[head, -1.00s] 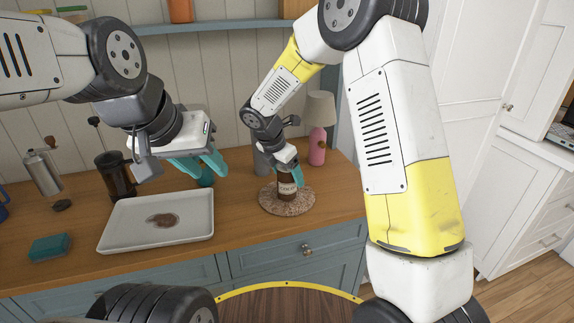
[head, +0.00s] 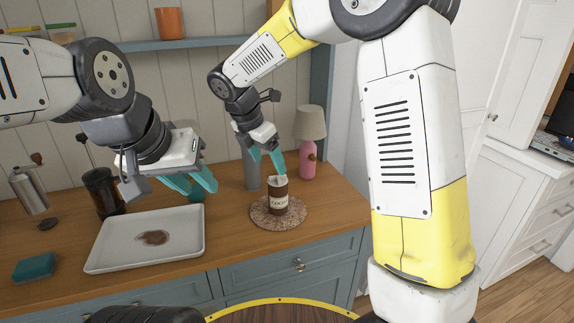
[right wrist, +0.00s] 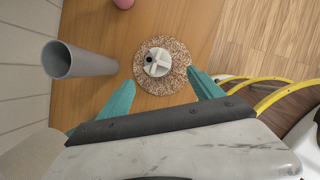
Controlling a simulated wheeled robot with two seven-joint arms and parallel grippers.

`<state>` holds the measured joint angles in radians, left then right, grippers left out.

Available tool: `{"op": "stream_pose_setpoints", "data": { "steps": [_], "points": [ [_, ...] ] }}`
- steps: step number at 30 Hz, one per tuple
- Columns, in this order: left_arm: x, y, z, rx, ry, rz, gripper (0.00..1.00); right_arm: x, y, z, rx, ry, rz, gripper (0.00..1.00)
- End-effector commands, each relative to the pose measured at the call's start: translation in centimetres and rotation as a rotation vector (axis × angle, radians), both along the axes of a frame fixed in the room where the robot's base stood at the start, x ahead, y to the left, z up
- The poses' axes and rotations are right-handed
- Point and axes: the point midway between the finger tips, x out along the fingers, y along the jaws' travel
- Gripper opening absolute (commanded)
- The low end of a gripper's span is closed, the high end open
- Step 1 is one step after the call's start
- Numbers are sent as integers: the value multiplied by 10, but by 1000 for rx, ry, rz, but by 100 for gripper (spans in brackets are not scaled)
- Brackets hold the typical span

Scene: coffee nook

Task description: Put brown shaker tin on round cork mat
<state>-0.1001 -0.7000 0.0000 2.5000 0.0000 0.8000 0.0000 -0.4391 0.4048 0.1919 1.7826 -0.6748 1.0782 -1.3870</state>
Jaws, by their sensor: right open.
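The brown shaker tin (head: 278,200) has a pale label and a light top. It stands upright on the round cork mat (head: 297,217), near its middle. In the right wrist view the tin's white top (right wrist: 158,62) shows from above with the speckled mat (right wrist: 180,82) around it. My right gripper (head: 268,160) is open and empty just above and behind the tin, and its teal fingers (right wrist: 160,90) are apart in the right wrist view. My left gripper (head: 207,184) hangs over the back of the tray, with teal fingers that look apart and hold nothing visible.
A white tray (head: 110,255) with a brown patch lies left of the mat. A grey cylinder (right wrist: 80,60) and a pink bottle-shaped lamp (head: 308,155) stand behind the mat. A grinder, a French press and a teal sponge (head: 35,267) are at the left.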

Motion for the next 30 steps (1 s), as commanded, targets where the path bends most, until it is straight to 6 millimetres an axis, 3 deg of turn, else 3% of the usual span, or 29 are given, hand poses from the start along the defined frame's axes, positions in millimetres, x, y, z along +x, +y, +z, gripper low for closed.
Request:
{"op": "stream_pose_setpoints", "data": {
  "steps": [5, 9, 15, 22, 25, 30],
  "points": [
    [0, 0, 0, 0, 0, 0, 36, -29, -46, 35, 152, -74, -304, 75],
    [0, 0, 0, 0, 0, 0, 36, -74, -93, 63, 358, -150, -704, 75],
    [0, 0, 0, 0, 0, 0, 36, -144, -141, 84, 678, -227, -1293, 75],
    [0, 0, 0, 0, 0, 0, 36, -208, -164, 86, 1018, -235, -1861, 75],
    [0, 0, 0, 0, 0, 0, 36, -222, -167, 85, 1110, -222, -2007, 75],
    [0, 0, 0, 0, 0, 0, 36, -231, -168, 83, 1170, -206, -2105, 75]
  ]
}}
